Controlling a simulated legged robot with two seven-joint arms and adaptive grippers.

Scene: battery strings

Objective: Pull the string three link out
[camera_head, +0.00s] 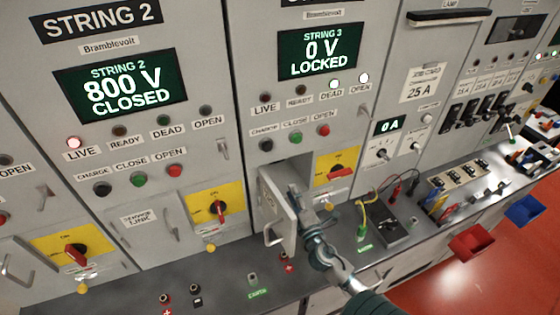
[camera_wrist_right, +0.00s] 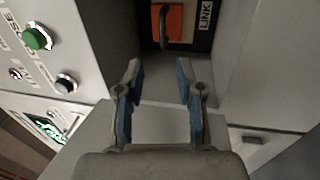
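The string three panel (camera_head: 318,50) reads 0 V LOCKED. Below it a small compartment door (camera_head: 277,212) with a bar handle stands open. My right gripper (camera_head: 298,196) is at the opening beside this door. In the right wrist view the link (camera_wrist_right: 178,22) is an orange block with a dark loop handle, at the back of the compartment, next to a LINK label (camera_wrist_right: 205,14). My right gripper (camera_wrist_right: 160,72) is open and empty there, its blue-padded fingers apart and pointing at the link, short of the handle. The head view hides the link. My left gripper is not in view.
A yellow plate with a red rotary switch (camera_head: 340,172) sits right of the open door. The string two panel (camera_head: 120,85) reads 800 V CLOSED. A grey bench (camera_head: 225,280) runs below, with sockets, a dark box (camera_head: 392,228) and cables. Red (camera_head: 472,241) and blue bins hang at the right.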

